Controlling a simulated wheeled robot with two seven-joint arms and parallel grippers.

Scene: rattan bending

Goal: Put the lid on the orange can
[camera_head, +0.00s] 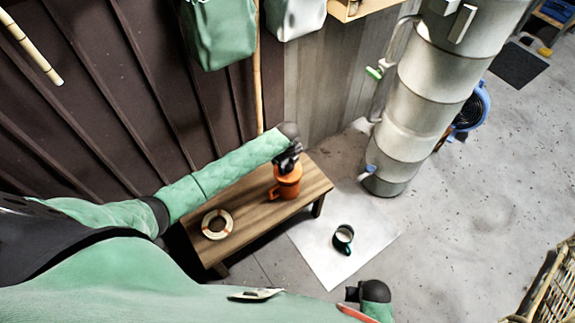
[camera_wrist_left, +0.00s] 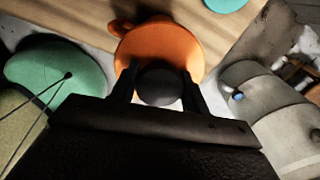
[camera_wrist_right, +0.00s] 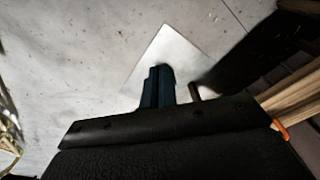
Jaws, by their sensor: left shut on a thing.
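An orange can (camera_head: 288,185) with a side handle stands on a wooden bench in the head view. My left gripper (camera_head: 288,160) reaches down over its top. In the left wrist view the round orange lid (camera_wrist_left: 160,42) lies between and beyond the fingers. My left gripper (camera_wrist_left: 158,92) is shut on the lid's dark round knob (camera_wrist_left: 158,84). The lid is over the can; whether it touches the rim all round cannot be told. My right gripper (camera_wrist_right: 158,88) is away from the bench, low in the head view (camera_head: 352,293); its fingers look together and empty.
The bench (camera_head: 250,203) also bears a pale ring-shaped object (camera_head: 217,224). A dark teal mug (camera_head: 343,239) stands on a white sheet (camera_head: 318,264) on the floor. A tall grey metal cylinder (camera_head: 425,105) stands right of the bench. Green bag (camera_head: 220,30) hangs on the wall.

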